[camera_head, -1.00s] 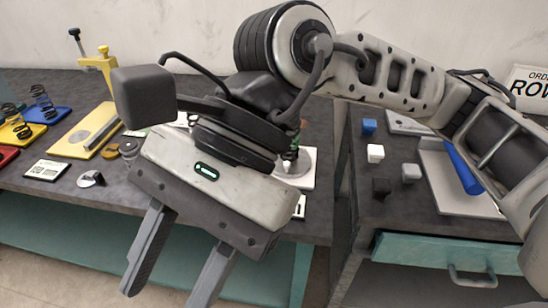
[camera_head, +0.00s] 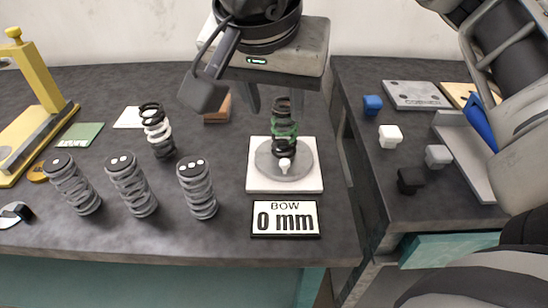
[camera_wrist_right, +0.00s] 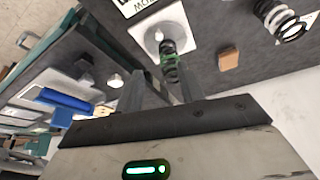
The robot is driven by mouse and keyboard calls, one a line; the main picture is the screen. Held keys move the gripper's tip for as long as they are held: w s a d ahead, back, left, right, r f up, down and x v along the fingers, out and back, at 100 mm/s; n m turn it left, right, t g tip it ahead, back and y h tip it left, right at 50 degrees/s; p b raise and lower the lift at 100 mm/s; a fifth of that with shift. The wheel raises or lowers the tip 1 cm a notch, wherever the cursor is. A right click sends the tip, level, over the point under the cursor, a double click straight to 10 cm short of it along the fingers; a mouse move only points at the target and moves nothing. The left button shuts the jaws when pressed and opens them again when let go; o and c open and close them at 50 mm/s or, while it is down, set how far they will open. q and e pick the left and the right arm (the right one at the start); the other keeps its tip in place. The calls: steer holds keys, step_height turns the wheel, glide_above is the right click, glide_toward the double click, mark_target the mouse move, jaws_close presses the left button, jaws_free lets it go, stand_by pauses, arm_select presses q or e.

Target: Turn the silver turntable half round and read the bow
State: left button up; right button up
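The silver turntable (camera_head: 267,161) is a round disc on a white square base (camera_head: 257,186) near the table's right edge; it also shows in the wrist view (camera_wrist_right: 153,40). A dark spring with green bands (camera_head: 284,128) stands upright on it. A small white knob (camera_head: 285,164) is at the disc's front. The bow display (camera_head: 285,218) in front reads "BOW 0 mm". My right gripper (camera_head: 290,105) is open and empty behind and above the spring. In the wrist view the spring (camera_wrist_right: 169,66) shows between its fingers, apart from both. My left gripper is out of view.
Several grey springs (camera_head: 132,186) stand left of the turntable, with a black-and-white spring (camera_head: 157,130) behind them. A brown block (camera_head: 217,109) lies behind. Across a gap, the right table holds small cubes (camera_head: 390,136) and a grey tray (camera_head: 463,150).

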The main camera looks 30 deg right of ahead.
mark_target(285, 161)
steer(key=x, duration=1.5)
steer(key=shift+s+f, duration=0.15)
steer(key=shift+f, duration=0.25)
jaws_close()
